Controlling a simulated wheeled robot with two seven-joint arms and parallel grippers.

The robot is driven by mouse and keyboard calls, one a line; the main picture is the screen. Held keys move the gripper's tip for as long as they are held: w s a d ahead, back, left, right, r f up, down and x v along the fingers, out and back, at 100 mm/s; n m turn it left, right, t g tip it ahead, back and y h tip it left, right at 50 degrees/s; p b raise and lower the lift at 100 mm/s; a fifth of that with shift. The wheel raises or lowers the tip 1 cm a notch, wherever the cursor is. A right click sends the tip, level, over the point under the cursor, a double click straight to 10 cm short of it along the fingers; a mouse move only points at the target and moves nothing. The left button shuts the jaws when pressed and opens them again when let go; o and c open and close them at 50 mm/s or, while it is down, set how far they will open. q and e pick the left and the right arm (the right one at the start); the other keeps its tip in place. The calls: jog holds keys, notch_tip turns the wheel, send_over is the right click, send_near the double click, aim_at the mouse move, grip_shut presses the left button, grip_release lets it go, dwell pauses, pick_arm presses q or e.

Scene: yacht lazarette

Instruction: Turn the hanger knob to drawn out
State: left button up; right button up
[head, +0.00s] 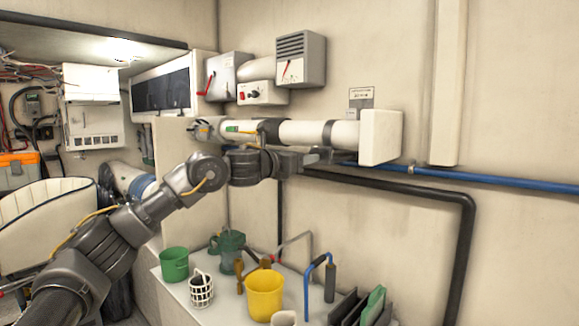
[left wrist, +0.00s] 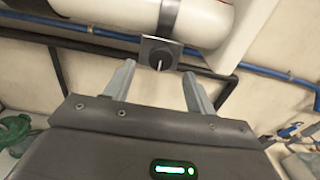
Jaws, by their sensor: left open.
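The hanger knob (left wrist: 157,59) is dark and round with a pale pointer line, on a small grey plate below a white cylinder (left wrist: 185,15) in the left wrist view. My left gripper (left wrist: 158,75) is open. Its two fingers are spread to either side below the knob in that picture, with nothing between them. In the head view my left gripper (head: 318,157) is just under the right part of the white cylinder (head: 300,134); the knob cannot be made out clearly there. My right gripper is not in view.
A blue pipe (head: 480,182) and a black pipe (head: 400,188) run along the wall near my gripper. Below, a white counter holds a green bucket (head: 174,264), a yellow bucket (head: 263,296) and other items. Wall boxes (head: 301,59) sit above the cylinder.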

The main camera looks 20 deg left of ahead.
pick_arm(q)
jog(key=b+v, duration=0.1)
jog(key=v, duration=0.5)
jog(key=shift+d, duration=0.1)
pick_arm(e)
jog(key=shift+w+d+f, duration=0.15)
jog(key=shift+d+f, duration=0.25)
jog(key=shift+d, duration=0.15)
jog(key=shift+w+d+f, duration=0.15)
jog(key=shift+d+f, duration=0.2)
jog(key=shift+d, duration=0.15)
pick_arm(q)
jog(key=shift+r, duration=0.1)
